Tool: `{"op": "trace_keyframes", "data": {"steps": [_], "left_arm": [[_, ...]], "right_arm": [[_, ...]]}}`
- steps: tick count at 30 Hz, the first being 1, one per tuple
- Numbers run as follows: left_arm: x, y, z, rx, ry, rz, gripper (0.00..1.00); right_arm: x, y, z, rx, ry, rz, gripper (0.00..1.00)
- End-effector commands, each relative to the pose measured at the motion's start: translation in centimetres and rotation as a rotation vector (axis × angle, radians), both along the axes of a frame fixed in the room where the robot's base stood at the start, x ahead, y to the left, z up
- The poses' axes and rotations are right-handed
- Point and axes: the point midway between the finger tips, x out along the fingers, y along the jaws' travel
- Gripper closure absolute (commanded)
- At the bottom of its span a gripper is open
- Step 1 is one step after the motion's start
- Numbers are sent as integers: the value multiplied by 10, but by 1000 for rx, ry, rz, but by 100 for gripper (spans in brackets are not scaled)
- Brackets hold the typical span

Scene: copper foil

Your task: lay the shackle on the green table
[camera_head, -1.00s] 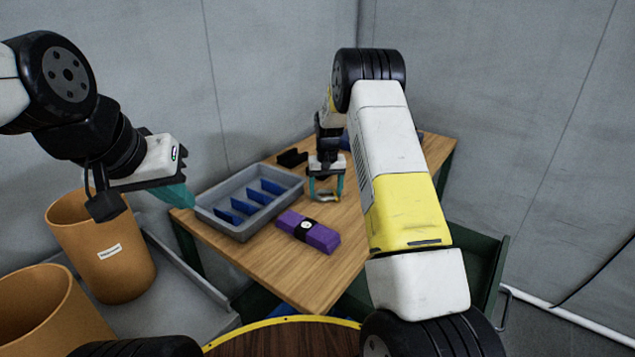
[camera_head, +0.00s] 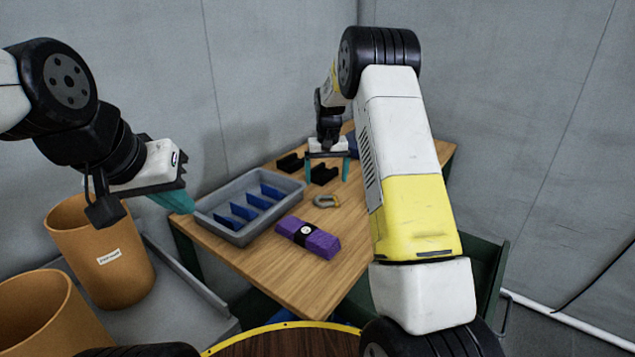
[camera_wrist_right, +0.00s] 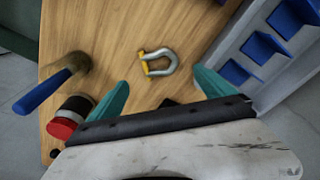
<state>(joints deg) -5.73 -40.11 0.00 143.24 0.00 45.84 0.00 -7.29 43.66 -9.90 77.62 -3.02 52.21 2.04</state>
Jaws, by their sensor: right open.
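The shackle (camera_head: 326,205), a grey bow with a yellow pin, lies flat on the wooden top of the table (camera_head: 290,271), which has green legs. It also shows in the right wrist view (camera_wrist_right: 173,62). My right gripper (camera_head: 327,178) is open and empty, above and behind the shackle in the head view. In the right wrist view its teal fingers (camera_wrist_right: 160,80) are spread wide, apart from the shackle. My left gripper (camera_head: 175,199) hangs left of the table, away from the shackle; its finger gap is not clear.
A grey tray (camera_head: 212,204) with blue dividers and a purple strapped pack (camera_head: 318,243) lie near the shackle. Black blocks (camera_head: 290,163) stand behind. The right wrist view shows a blue-handled tool (camera_wrist_right: 42,93) and a red-and-black cylinder (camera_wrist_right: 62,127). Orange bins (camera_head: 75,238) stand left.

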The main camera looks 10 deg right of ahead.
Motion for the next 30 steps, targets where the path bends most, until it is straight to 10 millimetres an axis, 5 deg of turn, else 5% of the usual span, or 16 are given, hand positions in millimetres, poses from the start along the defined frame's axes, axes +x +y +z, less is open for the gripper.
{"op": "trace_keyframes", "data": {"steps": [10,14,21,30], "left_arm": [[0,0,0,0,0,0,100],[0,0,0,0,0,0,100],[0,0,0,0,0,0,100],[0,0,0,0,0,0,100]], "right_arm": [[-8,0,44,4,-6,0,6],[-25,-2,74,25,-32,-3,6],[-99,-3,155,91,-121,-1,6],[-214,2,217,150,-237,23,6]]}}
